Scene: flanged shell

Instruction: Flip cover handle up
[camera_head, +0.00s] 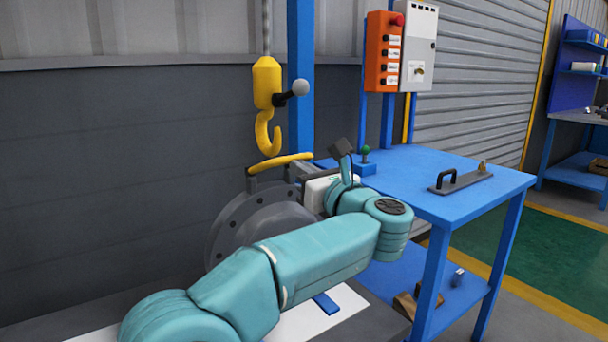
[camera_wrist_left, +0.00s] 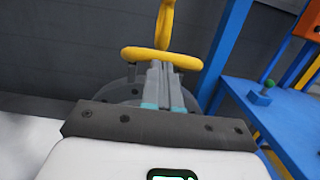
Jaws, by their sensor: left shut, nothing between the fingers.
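The flanged shell (camera_head: 265,212) is a dark grey round body with bolt holes around its rim; my left arm covers its right part. A yellow handle bar (camera_head: 280,161) sits above its rim on dark supports. In the left wrist view the yellow bar (camera_wrist_left: 133,53) runs across the picture, with the grey flange (camera_wrist_left: 112,91) below and behind it. My left gripper (camera_head: 302,172) is at the right of the handle, partly hidden by my own arm. In the left wrist view its fingers (camera_wrist_left: 160,68) are together and empty, tips just under the bar; I cannot tell whether they touch it.
A yellow hook (camera_head: 267,95) hangs directly above the handle. A blue table (camera_head: 420,175) at the right holds a plate with a black handle (camera_head: 446,180) and a green-knobbed block (camera_head: 365,166). A blue post (camera_head: 301,80) stands behind. An orange control box (camera_head: 383,52) is further back.

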